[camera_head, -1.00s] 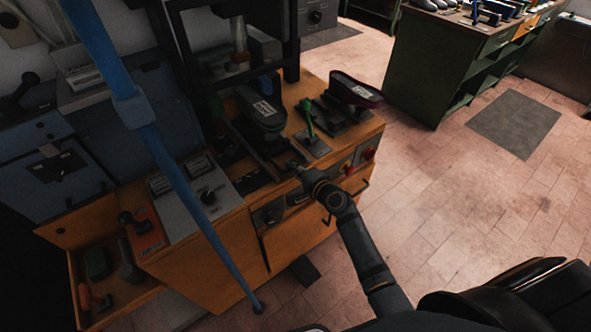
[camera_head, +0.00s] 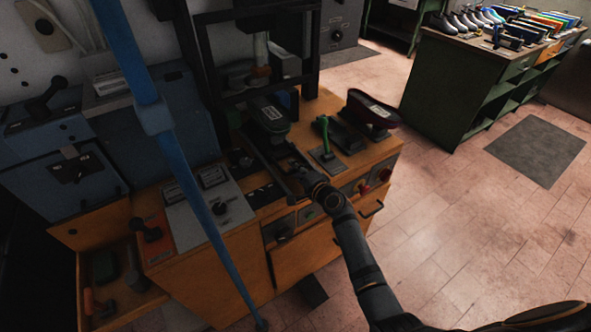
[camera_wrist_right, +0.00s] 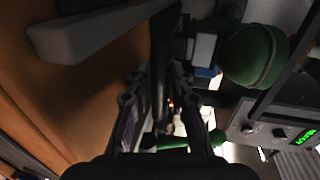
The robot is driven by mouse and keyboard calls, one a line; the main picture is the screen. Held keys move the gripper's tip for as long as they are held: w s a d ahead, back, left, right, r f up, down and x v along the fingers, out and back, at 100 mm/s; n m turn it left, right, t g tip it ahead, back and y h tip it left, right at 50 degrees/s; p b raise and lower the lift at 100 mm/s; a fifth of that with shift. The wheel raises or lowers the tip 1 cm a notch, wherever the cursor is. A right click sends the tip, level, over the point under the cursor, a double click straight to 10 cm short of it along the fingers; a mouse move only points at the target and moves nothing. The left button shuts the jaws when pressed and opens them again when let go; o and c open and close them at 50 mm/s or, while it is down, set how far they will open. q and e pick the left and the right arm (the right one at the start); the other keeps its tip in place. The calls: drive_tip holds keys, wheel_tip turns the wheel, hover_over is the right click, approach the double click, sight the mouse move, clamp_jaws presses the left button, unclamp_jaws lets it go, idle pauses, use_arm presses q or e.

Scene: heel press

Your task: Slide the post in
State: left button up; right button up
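The post carries a dark shoe form with a white label (camera_head: 270,115). It stands on a dark slide at the mouth of the press frame (camera_head: 312,60), below the ram. My right gripper (camera_head: 294,176) is at the front end of this slide, on the near side of the shoe form. In the right wrist view its fingers (camera_wrist_right: 165,95) reach toward a dark narrow part, with some light between them. I cannot tell whether they clasp it. My left gripper is not in view.
A green lever (camera_head: 325,138) and a dark red shoe (camera_head: 373,112) are right of the slide. A blue pole (camera_head: 165,140) crosses the foreground. A control panel (camera_head: 205,205) is at left. An open drawer with tools (camera_head: 130,280) is lower left.

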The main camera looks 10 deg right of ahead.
drive_tip(key=v, duration=1.2)
drive_tip(key=shift+f, duration=0.1)
drive_tip(key=s+d+f+n+g+h, duration=0.15)
drive_tip(key=s+f, duration=0.35)
drive_tip(key=f, duration=0.6)
drive_tip(key=s+d+f+n+g+h, duration=0.1)
drive_tip(key=s+d+f+n+g, duration=0.2)
drive_tip(key=f, duration=0.7)
drive_tip(key=s+d+f+n+g+h, duration=0.1)
drive_tip(key=s+d+f+g+h, duration=0.1)
drive_tip(key=s+f, duration=0.65)
drive_tip(key=s+d+f+n+g, duration=0.1)
drive_tip(key=s+f+n+g, duration=0.1)
drive_tip(key=s+f, duration=0.4)
drive_tip(key=s+d+f+n+g+h, duration=0.1)
drive_tip(key=s+f+n, duration=0.3)
drive_tip(key=s, duration=0.8)
drive_tip(key=s+d+f+n+g, duration=0.2)
drive_tip(key=s+f+n+g, duration=0.1)
drive_tip(key=s+f, duration=0.5)
drive_tip(key=shift+s+f+g+h, duration=0.35)
drive_tip(key=shift+s+g, duration=0.1)
drive_tip(key=shift+s, duration=0.65)
